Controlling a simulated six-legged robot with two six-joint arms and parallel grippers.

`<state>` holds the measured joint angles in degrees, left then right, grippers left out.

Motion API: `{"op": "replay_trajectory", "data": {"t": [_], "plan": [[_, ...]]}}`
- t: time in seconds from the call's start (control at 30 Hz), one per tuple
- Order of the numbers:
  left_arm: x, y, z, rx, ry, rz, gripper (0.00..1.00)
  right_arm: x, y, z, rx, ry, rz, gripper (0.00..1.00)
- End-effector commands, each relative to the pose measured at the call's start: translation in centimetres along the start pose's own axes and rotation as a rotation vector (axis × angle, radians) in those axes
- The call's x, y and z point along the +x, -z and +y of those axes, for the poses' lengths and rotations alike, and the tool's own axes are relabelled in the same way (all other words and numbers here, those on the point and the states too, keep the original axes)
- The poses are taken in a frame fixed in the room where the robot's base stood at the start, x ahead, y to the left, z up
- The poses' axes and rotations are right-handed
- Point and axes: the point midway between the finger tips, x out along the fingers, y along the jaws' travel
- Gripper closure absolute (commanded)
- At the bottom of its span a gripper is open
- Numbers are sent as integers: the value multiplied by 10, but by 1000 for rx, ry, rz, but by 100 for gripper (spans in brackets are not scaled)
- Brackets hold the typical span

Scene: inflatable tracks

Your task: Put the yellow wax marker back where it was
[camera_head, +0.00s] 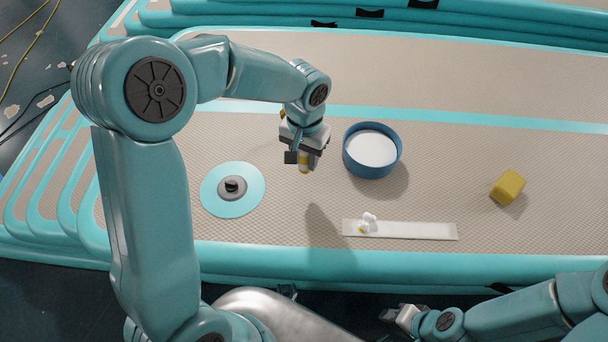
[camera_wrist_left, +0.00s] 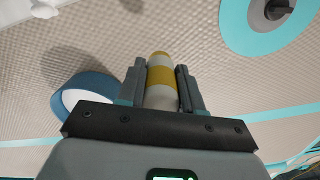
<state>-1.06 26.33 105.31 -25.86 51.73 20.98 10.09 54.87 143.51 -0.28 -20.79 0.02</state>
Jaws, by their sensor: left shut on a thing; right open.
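The yellow wax marker (camera_wrist_left: 161,76) is pale with a yellow band and a rounded yellowish end. It stands between the fingers of my left gripper (camera_wrist_left: 161,88) in the left wrist view. In the head view my left gripper (camera_head: 304,153) is shut on it, with the marker's end (camera_head: 304,165) pointing down. The marker appears held above the grey mat surface (camera_head: 280,220), between the teal disc and the blue round container. The gripper hides the marker's upper part in the head view. My right gripper (camera_head: 392,314) is open and empty near the bottom edge.
A blue round container (camera_head: 350,160) with a white inside stands right of my left gripper. A teal disc (camera_head: 215,203) with a grey knob lies to the left. A white strip (camera_head: 420,231) bears a small white-and-yellow piece (camera_head: 368,222). A yellow block (camera_head: 507,187) sits at the right.

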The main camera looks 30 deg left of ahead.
Motion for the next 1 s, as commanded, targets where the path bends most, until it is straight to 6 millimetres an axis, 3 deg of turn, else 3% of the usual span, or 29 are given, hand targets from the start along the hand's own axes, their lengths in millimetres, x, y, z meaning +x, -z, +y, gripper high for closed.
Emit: {"op": "replay_trajectory", "data": {"t": [0.03, 0.27, 0.5, 0.87, 0.9, 0.97, 1.0], "plan": [[12, -1, 0, 0, 0, -4, 95, 4, 0, 1, 0, 0, 0, 57], [30, 1, -2, -3, 0, 0, 95, 7, 0, 2, 0, 0, 0, 57], [66, 0, -1, -2, 0, -2, 95, 15, 0, 5, 0, 0, 0, 57], [71, 1, -1, -2, 0, 1, 95, 18, 0, 6, 0, 0, 0, 57], [71, 1, -1, -2, 0, 1, 62, 18, 0, 6, 0, 0, 0, 57], [70, 1, -1, -2, 0, 1, 42, 17, 0, 6, 0, 0, 0, 57], [70, 1, -1, -2, 0, 0, 39, 17, 0, 6, 0, 0, 0, 57]]}}
